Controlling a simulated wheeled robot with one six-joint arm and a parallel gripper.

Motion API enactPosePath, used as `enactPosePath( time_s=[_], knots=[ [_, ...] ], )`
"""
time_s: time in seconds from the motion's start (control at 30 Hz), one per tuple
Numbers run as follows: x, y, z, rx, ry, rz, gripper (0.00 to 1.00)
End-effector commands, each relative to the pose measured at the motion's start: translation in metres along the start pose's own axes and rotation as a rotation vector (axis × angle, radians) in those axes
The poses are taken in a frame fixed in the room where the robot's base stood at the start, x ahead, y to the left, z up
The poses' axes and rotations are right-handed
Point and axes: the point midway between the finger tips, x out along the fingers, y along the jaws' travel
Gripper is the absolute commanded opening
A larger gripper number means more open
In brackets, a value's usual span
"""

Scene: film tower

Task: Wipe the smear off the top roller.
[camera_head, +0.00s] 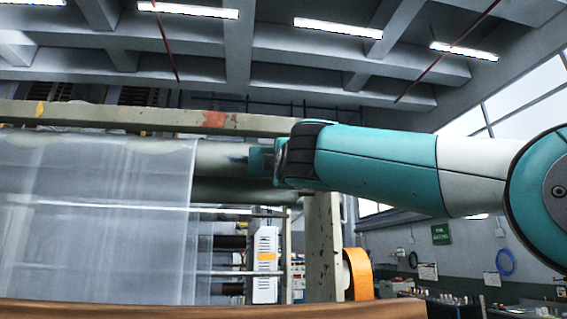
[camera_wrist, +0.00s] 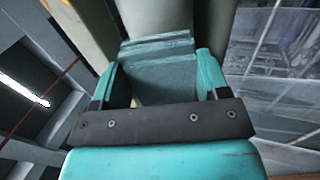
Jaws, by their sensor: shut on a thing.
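The top roller (camera_head: 220,158) is a pale grey-green cylinder running across under the top beam; it also shows beyond the fingers in the wrist view (camera_wrist: 180,18). My gripper (camera_head: 262,162) is at the roller's right part, reaching in from the right. In the wrist view my gripper (camera_wrist: 160,65) is shut on a folded teal cloth or pad (camera_wrist: 157,52), whose front edge lies against or just before the roller; contact is unclear. A darker patch shows on the roller just left of the gripper in the head view. I cannot tell if it is the smear or shadow.
Clear film (camera_head: 100,215) hangs over the roller at the left. A chipped beam (camera_head: 170,119) runs above it, and a post (camera_head: 322,245) stands below the gripper. An orange roll (camera_head: 358,275) sits beside the post. A brown rounded edge (camera_head: 210,309) crosses the bottom.

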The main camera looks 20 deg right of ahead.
Motion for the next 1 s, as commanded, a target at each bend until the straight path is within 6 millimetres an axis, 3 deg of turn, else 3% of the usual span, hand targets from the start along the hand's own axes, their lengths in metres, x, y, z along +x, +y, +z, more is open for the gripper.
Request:
enactPosePath(
  time_s=[1.0],
  knots=[
    [0.015, 0.001, 0.0, 0.0, 0.0, 0.0, 0.41]
  ],
)
